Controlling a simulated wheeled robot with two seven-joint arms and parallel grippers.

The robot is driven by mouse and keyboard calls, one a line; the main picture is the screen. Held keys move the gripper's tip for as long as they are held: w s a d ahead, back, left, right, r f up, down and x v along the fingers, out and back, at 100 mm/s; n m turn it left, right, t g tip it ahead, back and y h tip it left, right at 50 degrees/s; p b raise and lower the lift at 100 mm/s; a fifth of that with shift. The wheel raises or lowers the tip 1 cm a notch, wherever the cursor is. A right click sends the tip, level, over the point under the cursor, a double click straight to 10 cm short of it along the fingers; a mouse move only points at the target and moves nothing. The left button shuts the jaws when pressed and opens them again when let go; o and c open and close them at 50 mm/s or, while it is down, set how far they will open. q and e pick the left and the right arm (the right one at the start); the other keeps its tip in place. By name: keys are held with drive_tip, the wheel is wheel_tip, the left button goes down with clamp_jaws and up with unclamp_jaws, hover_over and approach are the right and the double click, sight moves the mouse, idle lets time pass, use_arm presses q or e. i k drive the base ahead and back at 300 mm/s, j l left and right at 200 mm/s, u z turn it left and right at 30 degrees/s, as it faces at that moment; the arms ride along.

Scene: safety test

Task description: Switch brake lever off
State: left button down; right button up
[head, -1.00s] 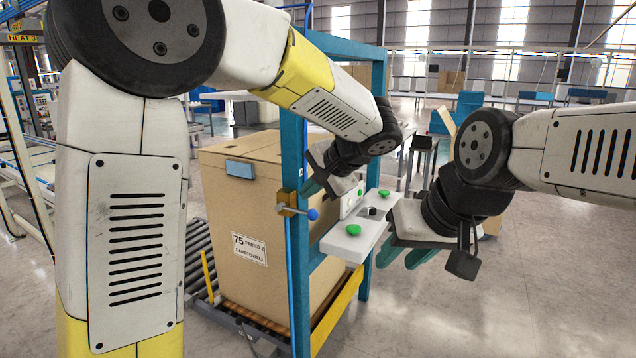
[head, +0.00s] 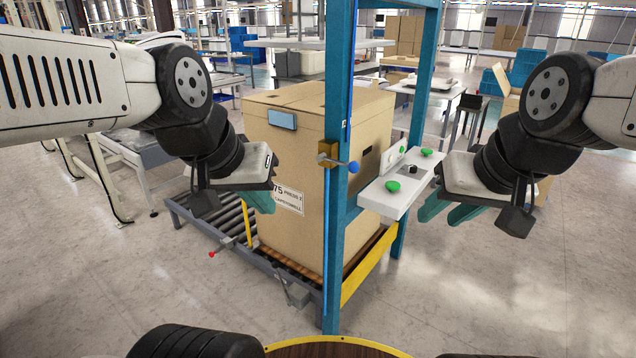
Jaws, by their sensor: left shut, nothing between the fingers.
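A small lever with a red knob (head: 211,254) sticks out low at the near side of the roller conveyor. A second lever with a blue knob (head: 354,167) sits on a brass block (head: 327,154) on the blue post. No label tells which one is the brake lever. My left gripper (head: 262,201) is shut and empty, in front of the cardboard box's left side, above and right of the red knob in the picture. It touches neither lever. My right gripper (head: 448,210) looks open and empty, right of the white button panel (head: 385,200).
A large cardboard box (head: 295,150) stands on the roller conveyor (head: 205,222) behind the blue frame (head: 338,250). A yellow rod (head: 247,222) rises beside it. The panel has green buttons (head: 393,186). The floor in front and at the right is clear.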

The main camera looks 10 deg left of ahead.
sight(274, 264)
drive_tip(key=j+z, duration=0.15)
drive_tip(key=z, duration=0.35)
drive_tip(key=i+j+z, duration=0.1)
drive_tip(key=z, duration=0.4)
drive_tip(key=j+z, duration=0.2)
drive_tip(key=j, duration=0.2)
drive_tip(key=j+z, duration=0.2)
drive_tip(key=j, duration=0.2)
drive_tip(key=k+j+z, duration=0.2)
drive_tip(key=j, duration=0.15)
drive_tip(key=j+z, duration=0.2)
drive_tip(key=j, duration=0.2)
drive_tip(key=k+j+z, duration=0.25)
drive_tip(key=k+j, duration=0.1)
drive_tip(key=j, duration=0.3)
drive_tip(key=k+j, duration=0.15)
drive_tip(key=j, duration=0.2)
drive_tip(key=k+j, duration=0.1)
drive_tip(key=j, duration=0.3)
drive_tip(key=k+j, duration=0.1)
drive_tip(key=j, duration=0.25)
drive_tip(key=k+j, duration=0.15)
drive_tip(key=j, duration=0.25)
drive_tip(key=k+j+z, duration=0.1)
drive_tip(key=j, duration=0.25)
